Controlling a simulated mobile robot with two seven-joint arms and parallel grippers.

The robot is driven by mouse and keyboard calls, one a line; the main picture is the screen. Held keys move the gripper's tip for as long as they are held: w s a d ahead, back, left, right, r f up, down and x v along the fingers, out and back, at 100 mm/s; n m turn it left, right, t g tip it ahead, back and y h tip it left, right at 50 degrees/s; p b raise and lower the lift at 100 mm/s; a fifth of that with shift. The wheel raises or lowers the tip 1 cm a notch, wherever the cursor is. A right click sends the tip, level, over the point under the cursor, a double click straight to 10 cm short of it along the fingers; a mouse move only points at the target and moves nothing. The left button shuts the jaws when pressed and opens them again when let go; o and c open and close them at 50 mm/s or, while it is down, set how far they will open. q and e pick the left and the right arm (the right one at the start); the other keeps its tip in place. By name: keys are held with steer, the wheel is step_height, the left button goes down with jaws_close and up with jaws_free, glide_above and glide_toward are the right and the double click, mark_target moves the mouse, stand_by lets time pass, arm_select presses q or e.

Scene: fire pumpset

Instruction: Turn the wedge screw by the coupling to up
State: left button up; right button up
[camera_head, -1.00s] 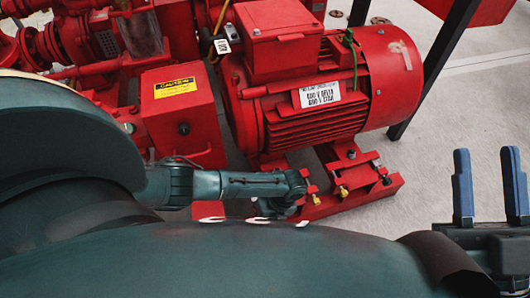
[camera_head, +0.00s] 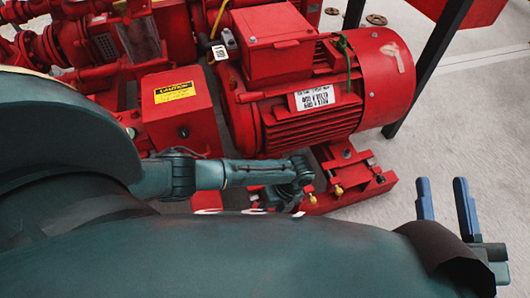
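Two small brass-yellow screws show on the red base rail under the motor, one (camera_head: 312,199) close to my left arm's end and one (camera_head: 338,190) farther right. I cannot tell which is the wedge screw, or how it is turned. The red guard (camera_head: 183,112) with a yellow caution label stands left of the motor; the coupling itself is not visible. My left arm reaches in from the left, its end just left of the nearer screw; its gripper fingers are hidden. My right gripper (camera_head: 443,188) is open and empty at the lower right, away from the screws.
The red motor (camera_head: 310,117) with a white label fills the middle above the rail (camera_head: 350,188). A black post (camera_head: 432,65) stands behind it. Red pump parts (camera_head: 105,45) crowd the upper left. Bare concrete floor (camera_head: 470,125) lies to the right.

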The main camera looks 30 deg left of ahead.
arm_select(q)
steer(key=p+v, duration=0.2)
steer(key=v, duration=0.4)
steer(key=shift+r, duration=0.3)
steer(key=shift+d, duration=0.1)
